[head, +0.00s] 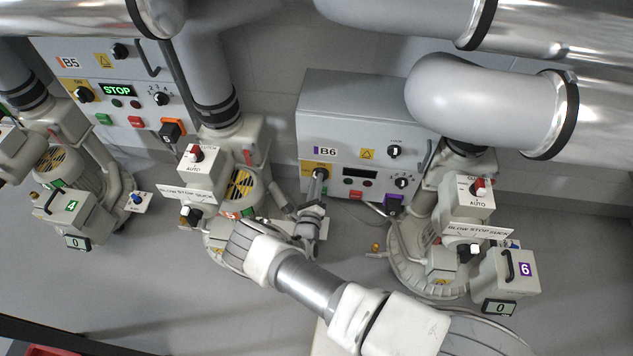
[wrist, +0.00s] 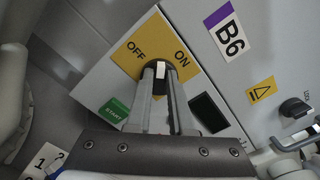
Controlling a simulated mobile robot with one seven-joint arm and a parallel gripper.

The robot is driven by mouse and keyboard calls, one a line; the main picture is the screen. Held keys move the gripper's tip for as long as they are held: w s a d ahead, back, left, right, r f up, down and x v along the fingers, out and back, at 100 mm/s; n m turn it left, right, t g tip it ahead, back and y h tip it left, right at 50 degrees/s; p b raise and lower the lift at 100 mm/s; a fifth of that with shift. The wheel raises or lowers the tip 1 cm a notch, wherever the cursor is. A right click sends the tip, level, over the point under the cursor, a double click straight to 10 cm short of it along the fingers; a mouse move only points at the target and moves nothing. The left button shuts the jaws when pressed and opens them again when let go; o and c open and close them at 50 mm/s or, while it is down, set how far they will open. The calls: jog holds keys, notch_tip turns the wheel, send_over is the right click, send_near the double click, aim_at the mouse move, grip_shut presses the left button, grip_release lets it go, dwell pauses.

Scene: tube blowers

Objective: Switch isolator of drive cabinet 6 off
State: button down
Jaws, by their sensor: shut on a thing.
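Drive cabinet 6 is the grey box labelled B6 (head: 345,125) in the middle of the head view. Its isolator is a dark knob with a white mark (wrist: 160,70) on a yellow plate (wrist: 129,64) lettered OFF and ON. My gripper (head: 318,174) reaches the plate at the cabinet's left side. In the wrist view my gripper (wrist: 158,80) is shut on the knob, one finger on each side. The white mark lies between the two words; I cannot tell which it is set to. The fingers hide the lower part of the knob.
A dark display (wrist: 208,112) and a green START button (wrist: 114,111) sit close to the plate. Cabinet B5 (head: 95,75) is at the left, its display reading STOP. Blower 6 (head: 510,275) stands at the right; large pipes (head: 500,110) cross above.

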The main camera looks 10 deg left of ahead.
dwell(0.4)
jog(key=c, duration=0.8)
grip_release()
jog(key=r+p, duration=0.1)
jog(key=r, duration=0.1)
jog(key=d+r+p, duration=0.1)
jog(key=r+p, duration=0.1)
jog(key=r, duration=0.1)
jog(key=shift+r, duration=0.1)
jog(key=d+r+p, duration=0.5)
jog(key=d, duration=0.5)
jog(key=shift+s+d+r, duration=0.35)
jog(key=shift+s+d, duration=0.05)
